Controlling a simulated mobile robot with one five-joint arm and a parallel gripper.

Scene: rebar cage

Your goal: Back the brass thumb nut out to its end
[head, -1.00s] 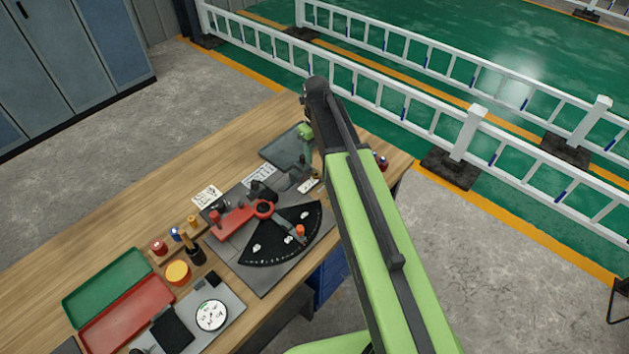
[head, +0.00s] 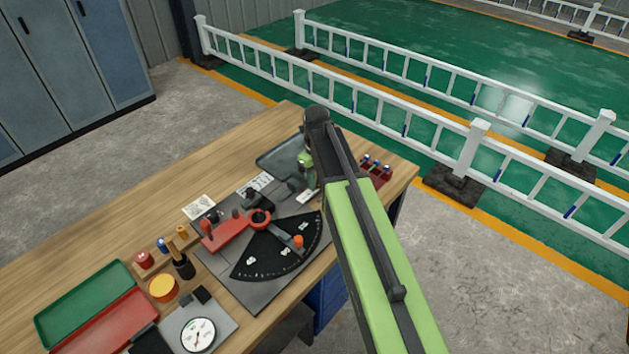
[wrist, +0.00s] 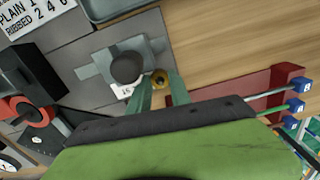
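The brass thumb nut (wrist: 160,79) is a small round gold piece with a dark centre in the wrist view. It sits beside a grey round knob (wrist: 127,67) on a grey-green fixture (wrist: 88,72). My gripper (wrist: 161,84) has its two teal fingers on either side of the nut, with the nut showing between the tips. The fingers look apart; whether either touches the nut is not clear. In the head view my arm hides the nut and the fingertips, at the bench's far right part.
A red rack (wrist: 230,85) with blue-ended tools stands right of the nut. A red lever (head: 236,229) over a black dial sector (head: 280,247) lies on the grey plate. Green (head: 86,299) and red (head: 106,322) trays lie at left. White fences (head: 400,117) stand beyond the bench.

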